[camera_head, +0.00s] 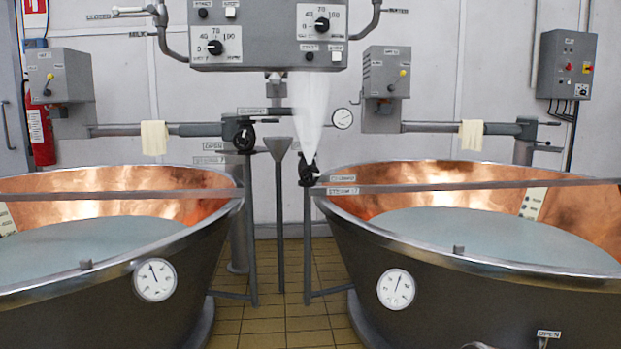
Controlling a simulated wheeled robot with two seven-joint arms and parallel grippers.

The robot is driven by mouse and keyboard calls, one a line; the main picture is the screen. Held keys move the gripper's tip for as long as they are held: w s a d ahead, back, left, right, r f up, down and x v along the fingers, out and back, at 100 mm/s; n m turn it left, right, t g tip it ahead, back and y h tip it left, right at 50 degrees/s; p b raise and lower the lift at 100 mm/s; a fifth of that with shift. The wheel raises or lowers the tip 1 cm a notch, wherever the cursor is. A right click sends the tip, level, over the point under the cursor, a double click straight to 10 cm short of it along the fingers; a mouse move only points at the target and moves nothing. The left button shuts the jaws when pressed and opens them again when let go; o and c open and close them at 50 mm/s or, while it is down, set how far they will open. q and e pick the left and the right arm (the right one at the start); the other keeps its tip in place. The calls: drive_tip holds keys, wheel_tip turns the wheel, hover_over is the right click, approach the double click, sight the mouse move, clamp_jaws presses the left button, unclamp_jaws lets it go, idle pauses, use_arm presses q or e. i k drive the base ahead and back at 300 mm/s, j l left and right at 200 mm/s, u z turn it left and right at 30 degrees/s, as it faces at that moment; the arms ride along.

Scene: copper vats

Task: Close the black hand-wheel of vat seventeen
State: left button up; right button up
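Two black hand-wheels show between the two copper vats. One hand-wheel (244,138) is on the pipework at the inner side of the left vat (120,178). The other hand-wheel (308,172) is lower, at the inner rim of the right vat (460,172). A white plume (317,110), like steam, stands right above this second hand-wheel and partly veils what is behind it. Neither of my grippers is in view.
A grey control box (268,35) with dials hangs above the gap. A funnel on a stand (279,150) is between the vats. Metal bars (470,186) cross both vats. The tiled floor (285,325) between them is a narrow clear strip.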

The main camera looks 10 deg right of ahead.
sight(309, 175)
drive_tip(key=i+j+z, duration=0.35)
drive_tip(key=i, duration=0.15)
drive_tip(key=i+j+z, duration=0.25)
drive_tip(key=i+z, duration=0.15)
drive_tip(key=i, duration=0.15)
